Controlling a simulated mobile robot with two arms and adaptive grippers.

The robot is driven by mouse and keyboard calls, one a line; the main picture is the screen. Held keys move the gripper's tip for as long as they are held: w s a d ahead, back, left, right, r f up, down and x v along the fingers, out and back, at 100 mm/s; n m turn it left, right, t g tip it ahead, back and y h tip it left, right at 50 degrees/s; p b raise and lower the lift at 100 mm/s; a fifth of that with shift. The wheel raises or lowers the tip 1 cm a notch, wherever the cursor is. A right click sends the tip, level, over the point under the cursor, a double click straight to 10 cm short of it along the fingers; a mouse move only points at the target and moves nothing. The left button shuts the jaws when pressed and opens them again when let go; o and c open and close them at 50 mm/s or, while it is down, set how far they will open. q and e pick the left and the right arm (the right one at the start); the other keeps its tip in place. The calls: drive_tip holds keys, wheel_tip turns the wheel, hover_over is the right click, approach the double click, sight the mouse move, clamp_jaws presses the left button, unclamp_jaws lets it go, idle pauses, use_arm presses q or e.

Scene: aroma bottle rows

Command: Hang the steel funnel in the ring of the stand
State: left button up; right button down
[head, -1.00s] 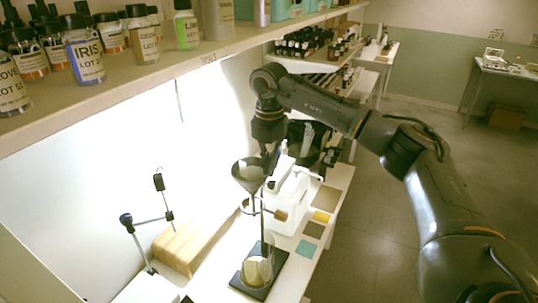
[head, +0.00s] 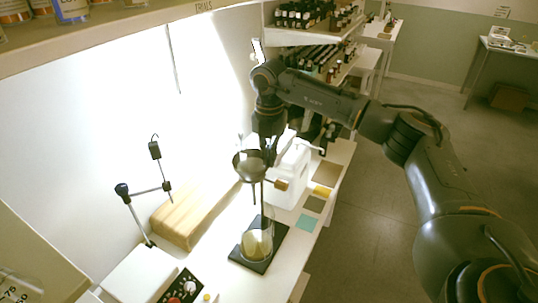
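The steel funnel (head: 249,165), a dark cone with a thin stem pointing down, is at the ring's height on the stand. The stand has a black base (head: 243,252), an upright rod (head: 262,200) and a brown clamp knob (head: 281,185). The ring is mostly hidden by the funnel, so I cannot tell whether the cone rests on it. My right gripper (head: 271,157) comes from above, its fingers shut at the right side of the funnel's rim. My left gripper is not in view.
A glass flask (head: 257,245) with pale liquid stands on the base below the funnel. A white jug (head: 290,178) is close behind at right. A wooden block (head: 190,212) and a jointed lamp-like arm (head: 147,190) are at left. A shelf edge (head: 120,38) runs above.

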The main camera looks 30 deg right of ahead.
drive_tip(key=c, duration=1.4)
unclamp_jaws()
drive_tip(key=shift+c, duration=0.2)
wheel_tip(320, 180, up, 12)
